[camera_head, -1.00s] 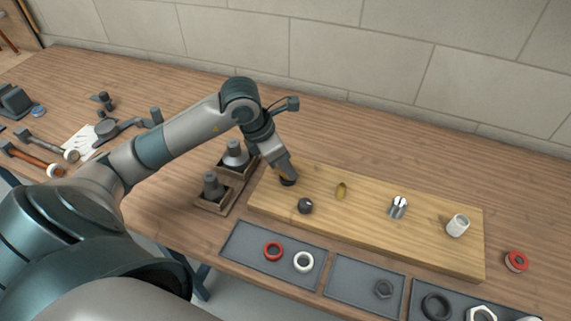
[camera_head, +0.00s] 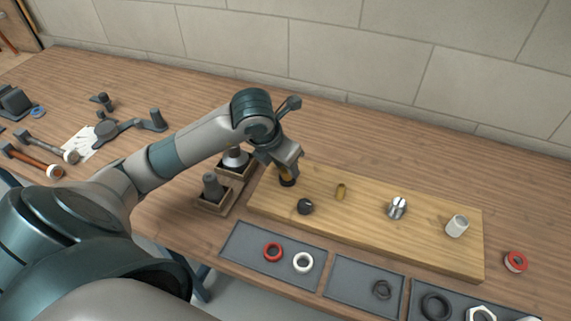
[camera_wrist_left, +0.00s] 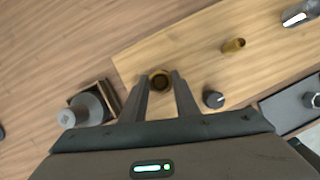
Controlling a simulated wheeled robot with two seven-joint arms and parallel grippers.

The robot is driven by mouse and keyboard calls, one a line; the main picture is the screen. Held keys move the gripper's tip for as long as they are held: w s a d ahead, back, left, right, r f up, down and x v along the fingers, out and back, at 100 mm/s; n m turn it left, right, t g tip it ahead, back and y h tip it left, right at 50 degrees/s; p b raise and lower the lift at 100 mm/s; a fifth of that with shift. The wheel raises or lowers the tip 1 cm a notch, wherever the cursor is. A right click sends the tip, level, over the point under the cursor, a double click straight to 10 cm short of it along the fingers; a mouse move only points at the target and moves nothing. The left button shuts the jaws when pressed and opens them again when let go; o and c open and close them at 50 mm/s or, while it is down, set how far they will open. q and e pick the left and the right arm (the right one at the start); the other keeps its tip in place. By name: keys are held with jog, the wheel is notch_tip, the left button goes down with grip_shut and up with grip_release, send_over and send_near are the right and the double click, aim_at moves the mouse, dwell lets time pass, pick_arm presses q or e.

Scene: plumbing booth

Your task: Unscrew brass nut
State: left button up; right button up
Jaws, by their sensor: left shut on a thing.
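The brass nut (camera_wrist_left: 160,80) shows as a round gold ring between my left fingertips in the left wrist view. In the head view a bit of its gold side (camera_head: 287,173) shows under my left gripper (camera_head: 286,169), above a dark round base (camera_head: 288,183) at the left end of the wooden board (camera_head: 370,232). My left gripper (camera_wrist_left: 160,78) is shut on the nut, with one finger on each side, pointing down at the board. Whether the nut is free of the dark base cannot be told. My right gripper is not in view.
On the board are a black cap (camera_head: 305,206), a small brass fitting (camera_head: 341,191), a metal fitting (camera_head: 397,208) and a white cup-like piece (camera_head: 457,225). Wooden holders (camera_head: 215,203) stand left of the board. Grey trays (camera_head: 345,288) with rings lie in front.

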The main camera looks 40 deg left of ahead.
pick_arm(q)
jog(key=shift+n, duration=0.5)
jog(key=shift+d+r+n+y+p, duration=0.15)
jog(key=shift+n+y+p, duration=0.2)
jog(key=shift+n+y, duration=0.6)
jog(key=shift+n+p, duration=0.3)
jog(key=shift+n, duration=0.55)
jog(key=o, duration=2)
jog(key=shift+c, duration=0.2)
jog(key=shift+r+p, duration=2.25)
jog(key=shift+r, duration=0.2)
